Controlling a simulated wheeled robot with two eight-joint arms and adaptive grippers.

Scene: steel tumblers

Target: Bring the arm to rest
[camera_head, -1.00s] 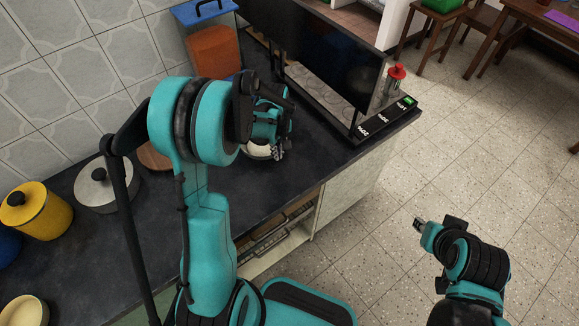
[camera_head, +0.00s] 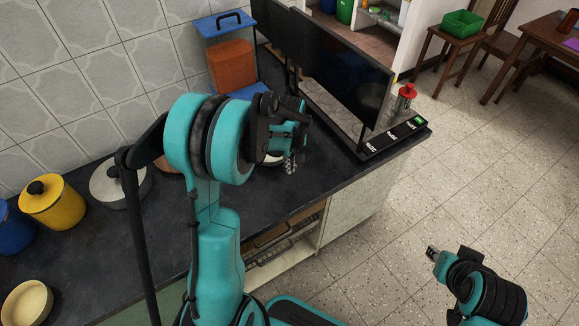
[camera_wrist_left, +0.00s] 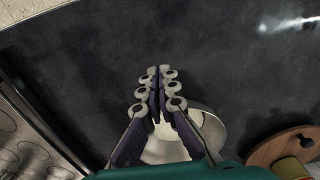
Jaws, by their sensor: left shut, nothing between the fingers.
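My left gripper (camera_head: 289,165) is above the dark counter (camera_head: 330,165), with its arm bent in from the left. In the left wrist view its fingers (camera_wrist_left: 158,75) are together, with nothing between them. Below and behind the fingers is a round, pale metallic dish (camera_wrist_left: 208,128), partly hidden by them. A light edge of it shows under the gripper in the head view (camera_head: 271,160). My right gripper (camera_head: 432,252) is at the lower right over the tiled floor; its fingers are too small to judge.
A black screen-like panel (camera_head: 335,70) and a red-lidded jar (camera_head: 404,98) stand at the counter's right end. A round wooden board (camera_wrist_left: 285,146) lies near the dish.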

